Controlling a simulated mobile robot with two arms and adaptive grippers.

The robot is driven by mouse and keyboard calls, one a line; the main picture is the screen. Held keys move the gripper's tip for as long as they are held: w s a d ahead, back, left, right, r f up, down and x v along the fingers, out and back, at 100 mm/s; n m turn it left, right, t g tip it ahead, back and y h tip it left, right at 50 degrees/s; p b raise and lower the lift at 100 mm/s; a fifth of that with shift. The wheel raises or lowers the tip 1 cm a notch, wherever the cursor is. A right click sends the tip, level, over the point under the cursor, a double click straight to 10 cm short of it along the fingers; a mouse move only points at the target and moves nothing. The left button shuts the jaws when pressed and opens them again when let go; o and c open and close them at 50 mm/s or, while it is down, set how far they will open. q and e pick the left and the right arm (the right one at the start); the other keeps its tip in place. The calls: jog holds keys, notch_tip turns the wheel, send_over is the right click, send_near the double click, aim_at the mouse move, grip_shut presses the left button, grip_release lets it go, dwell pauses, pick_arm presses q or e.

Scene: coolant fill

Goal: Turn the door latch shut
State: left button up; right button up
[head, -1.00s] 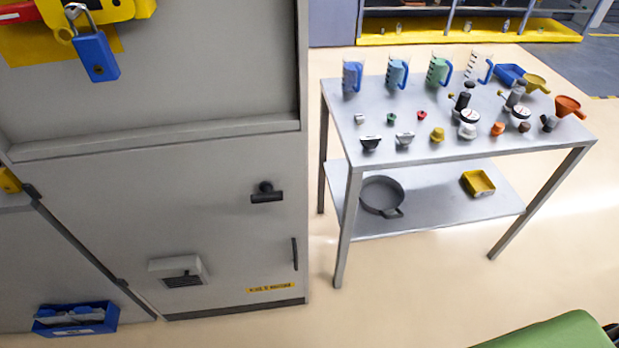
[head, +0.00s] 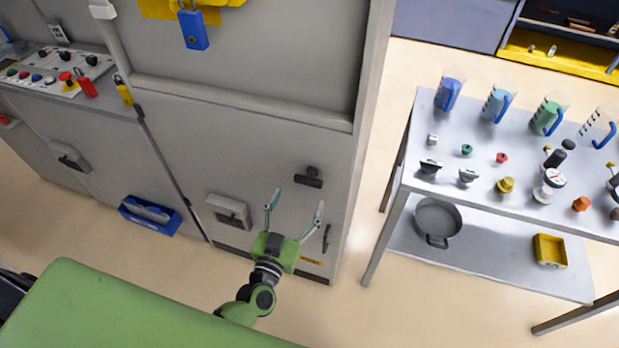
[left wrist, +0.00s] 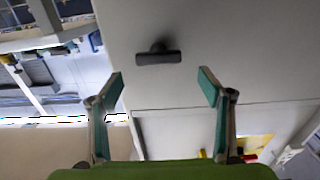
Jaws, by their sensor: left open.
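The door latch is a dark T-shaped handle (head: 308,178) on the grey cabinet door (head: 250,160), with its bar lying nearly level, tilted slightly down to the right. It also shows in the left wrist view (left wrist: 158,57), beyond and between the fingertips. My left gripper (head: 295,207) is open and empty in front of the door, below the latch in the head view and apart from it. Its two fingers also show in the left wrist view (left wrist: 162,86), spread wide. My right gripper is not in view.
A vertical dark handle (head: 326,238) is right of the gripper, and a vent box (head: 230,211) is left of it. A metal table (head: 395,215) with jugs and fittings stands to the right. A blue bin (head: 150,215) is at the lower left.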

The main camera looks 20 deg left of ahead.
aim_at(307, 183)
pick_arm(q)
jog(key=w, duration=0.7)
jog(key=shift+d, duration=0.2)
jog(key=shift+w, duration=0.6)
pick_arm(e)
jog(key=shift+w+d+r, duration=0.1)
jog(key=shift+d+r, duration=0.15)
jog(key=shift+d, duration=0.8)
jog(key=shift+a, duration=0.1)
pick_arm(q)
jog(key=shift+c, duration=1.2)
jog(key=c, duration=0.9)
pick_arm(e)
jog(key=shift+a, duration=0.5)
